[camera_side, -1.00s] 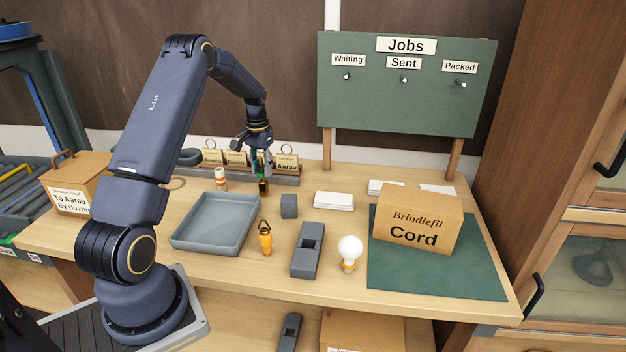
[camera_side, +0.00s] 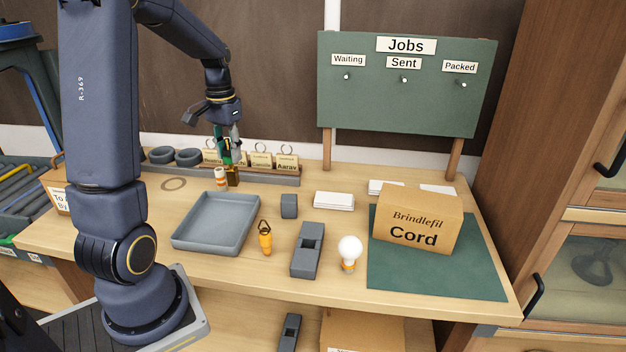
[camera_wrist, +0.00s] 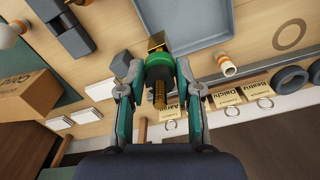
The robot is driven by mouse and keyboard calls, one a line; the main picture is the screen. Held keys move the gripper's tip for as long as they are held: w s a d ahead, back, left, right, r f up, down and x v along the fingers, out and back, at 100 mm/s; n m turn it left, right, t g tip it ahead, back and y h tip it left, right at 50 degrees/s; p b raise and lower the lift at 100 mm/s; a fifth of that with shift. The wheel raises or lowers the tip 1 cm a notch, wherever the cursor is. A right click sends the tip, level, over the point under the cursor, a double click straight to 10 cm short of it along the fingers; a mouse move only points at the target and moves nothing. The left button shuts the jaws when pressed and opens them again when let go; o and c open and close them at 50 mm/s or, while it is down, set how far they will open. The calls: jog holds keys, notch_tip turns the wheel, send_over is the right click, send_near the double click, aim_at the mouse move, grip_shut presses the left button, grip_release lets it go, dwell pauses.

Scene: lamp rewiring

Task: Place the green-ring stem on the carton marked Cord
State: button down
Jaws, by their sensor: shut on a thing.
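My gripper (camera_side: 228,150) is shut on the green-ring stem (camera_wrist: 157,60), which has a green collar, a brass block at one end and a brass threaded part at the other. In the side view the stem's brass end (camera_side: 232,178) points down near the row of tags at the back; whether it touches the table is unclear. The carton marked Cord (camera_side: 418,222) stands closed on a dark green mat (camera_side: 440,278) at the right, well away from my gripper. The carton also shows at the left of the wrist view (camera_wrist: 25,98).
A grey tray (camera_side: 182,240), a grey block (camera_side: 289,206), an orange piece (camera_side: 265,240), a grey holder (camera_side: 306,250), a bulb (camera_side: 349,250) and white cards (camera_side: 334,200) lie between stem and carton.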

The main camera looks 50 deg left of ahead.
jog(key=w+d+r+m, duration=0.3)
jog(key=w+d+r, duration=0.15)
jog(key=d, duration=0.45)
jog(key=w+d+r+m, duration=0.3)
jog(key=w+d+r, duration=0.15)
jog(key=d, duration=0.55)
jog(key=w+d+r+m, duration=0.4)
jog(key=w+d, duration=0.1)
jog(key=d, duration=0.4)
jog(key=w+d+f, duration=0.1)
jog(key=w+f, duration=1.2)
jog(key=w, duration=0.1)
jog(key=shift+f, duration=0.25)
jog(key=shift+w+d+f, duration=0.1)
jog(key=c, duration=0.8)
grip_release()
jog(key=shift+f, duration=0.1)
